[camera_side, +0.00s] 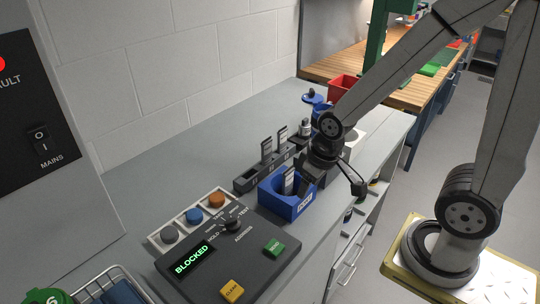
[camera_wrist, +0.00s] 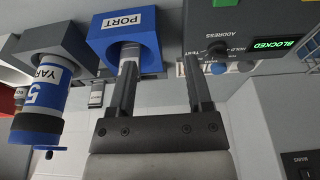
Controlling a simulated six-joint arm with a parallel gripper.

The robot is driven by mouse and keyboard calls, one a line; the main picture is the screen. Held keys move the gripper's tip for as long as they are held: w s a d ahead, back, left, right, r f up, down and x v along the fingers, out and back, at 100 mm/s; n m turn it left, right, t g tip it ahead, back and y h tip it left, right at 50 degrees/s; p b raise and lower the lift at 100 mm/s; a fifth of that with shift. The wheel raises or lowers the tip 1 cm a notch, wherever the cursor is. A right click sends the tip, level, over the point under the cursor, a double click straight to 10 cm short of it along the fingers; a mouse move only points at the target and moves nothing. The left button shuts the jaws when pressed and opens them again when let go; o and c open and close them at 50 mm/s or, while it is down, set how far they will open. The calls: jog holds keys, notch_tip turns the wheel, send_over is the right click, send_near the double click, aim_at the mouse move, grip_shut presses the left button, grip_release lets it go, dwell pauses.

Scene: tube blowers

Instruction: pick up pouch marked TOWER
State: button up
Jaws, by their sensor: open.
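I cannot read TOWER on anything in either view. A blue open-topped box marked PORT (camera_side: 288,205) stands on the grey bench and shows in the wrist view (camera_wrist: 124,24). A slim grey pouch-like piece (camera_side: 289,180) stands up out of the box; its marking is too small to read. Two similar pieces (camera_side: 266,149) (camera_side: 282,136) stand in a dark slotted rack (camera_side: 246,182) behind the box. My gripper (camera_side: 332,180) is just right of the PORT box. In the wrist view my gripper (camera_wrist: 160,66) is open, its left finger near the box opening.
A dark console (camera_side: 222,262) with a green BLOCKED display is in front of the box, with round buttons (camera_side: 192,215) beside it. A blue-and-white cylinder marked YARD 5 (camera_wrist: 38,97) is left in the wrist view. Bare bench lies behind the rack.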

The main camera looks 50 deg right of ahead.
aim_at(284, 177)
jog(key=w+f+n+g+h, duration=0.1)
jog(key=n+h, duration=0.1)
jog(key=n, duration=0.2)
jog(key=w+f+n+g+h, duration=0.2)
jog(key=n+h, duration=0.1)
jog(key=n, duration=0.1)
jog(key=w+d+f+n+g+h, duration=0.1)
jog(key=w+f+n+g+h, duration=0.1)
jog(key=n+h, duration=0.1)
jog(key=shift+n, duration=0.8)
jog(key=shift+w+a+f+n+t+h, duration=0.15)
jog(key=shift+w+n+t+h, duration=0.25)
jog(key=shift+w+n+h, duration=0.55)
jog(key=shift+w+a+r+n+t+h, duration=0.15)
jog(key=shift+w+n+t+h, duration=0.25)
jog(key=shift+w+n+h, duration=0.55)
jog(key=shift+w+a+f+n+t+h, duration=0.2)
jog(key=shift+w+n+t+h, duration=0.2)
jog(key=shift+w+n+h, duration=0.5)
jog(key=shift+w+d, duration=0.1)
jog(key=shift+x, duration=1.25)
